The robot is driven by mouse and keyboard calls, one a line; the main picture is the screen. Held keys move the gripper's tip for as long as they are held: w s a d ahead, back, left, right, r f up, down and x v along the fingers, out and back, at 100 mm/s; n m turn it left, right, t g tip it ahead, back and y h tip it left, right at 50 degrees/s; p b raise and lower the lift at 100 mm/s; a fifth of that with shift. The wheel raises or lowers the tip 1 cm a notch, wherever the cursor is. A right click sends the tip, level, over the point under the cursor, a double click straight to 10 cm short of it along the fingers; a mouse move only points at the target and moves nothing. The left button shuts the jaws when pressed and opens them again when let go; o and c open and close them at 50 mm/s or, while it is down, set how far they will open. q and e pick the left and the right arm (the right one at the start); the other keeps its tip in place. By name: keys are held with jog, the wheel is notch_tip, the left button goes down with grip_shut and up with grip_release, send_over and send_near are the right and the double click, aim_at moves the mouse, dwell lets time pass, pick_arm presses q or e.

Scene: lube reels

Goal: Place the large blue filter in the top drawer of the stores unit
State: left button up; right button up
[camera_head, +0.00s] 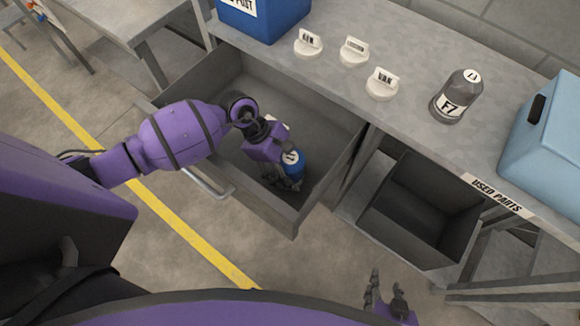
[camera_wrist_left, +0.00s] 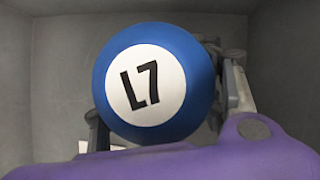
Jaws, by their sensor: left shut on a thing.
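The large blue filter (camera_head: 292,160) has a white round top marked "L7", which fills much of the left wrist view (camera_wrist_left: 150,82). It is upright or nearly so, inside the open drawer (camera_head: 318,120) under the bench, near the drawer's front right corner. My left gripper (camera_head: 284,180) is shut on it, with fingers on either side of its body. I cannot tell whether its base touches the drawer floor. My right gripper (camera_head: 385,292) is open and empty, low in the head view, away from the drawer.
On the bench (camera_head: 415,60) stand a blue bin (camera_head: 265,22), white labelled tags, a grey "F7" filter (camera_head: 457,97) and a light blue case (camera_head: 548,135). A grey bin (camera_head: 415,220) sits below the "USED PARTS" label. The drawer's back half looks mostly clear.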

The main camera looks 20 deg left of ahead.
pick_arm(q)
jog(key=shift+f, duration=0.15)
jog(key=o, duration=1.5)
jog(key=shift+o, duration=0.2)
jog(key=shift+a+r, duration=0.1)
jog(key=shift+r, duration=0.3)
jog(key=v, duration=1.1)
jog(key=shift+a+r, duration=0.15)
jog(key=shift+r, duration=0.15)
jog(key=shift+w, duration=0.1)
